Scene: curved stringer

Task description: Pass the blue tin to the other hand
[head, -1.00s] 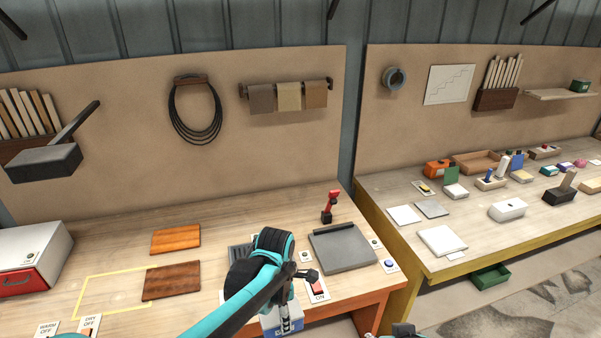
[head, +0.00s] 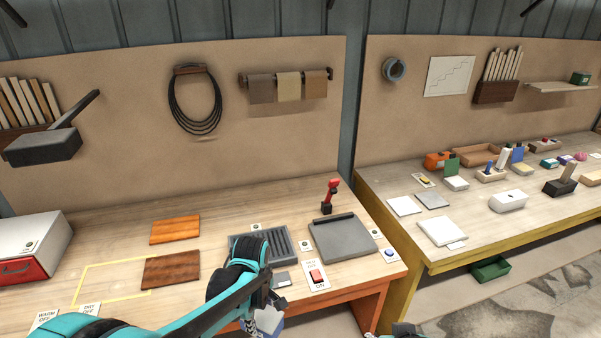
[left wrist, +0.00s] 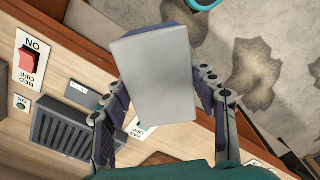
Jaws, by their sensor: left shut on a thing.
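The blue tin (left wrist: 155,80) is a box with a pale grey face and blue sides. In the left wrist view it sits between the two fingers of my left gripper (left wrist: 160,92), which is shut on it. In the head view, the tin (head: 268,320) shows only in part below my left gripper (head: 260,310), in front of the bench edge. A small dark piece that looks like my right gripper (head: 403,329) shows at the bottom edge of the head view. Its fingers cannot be made out.
The left bench (head: 120,230) carries two brown boards, a slotted grey tray, a grey slab (head: 342,238), a red-and-black tool (head: 330,196) and a red switch (head: 317,276). The right bench (head: 460,215) holds many small items. Floor shows between and before the benches.

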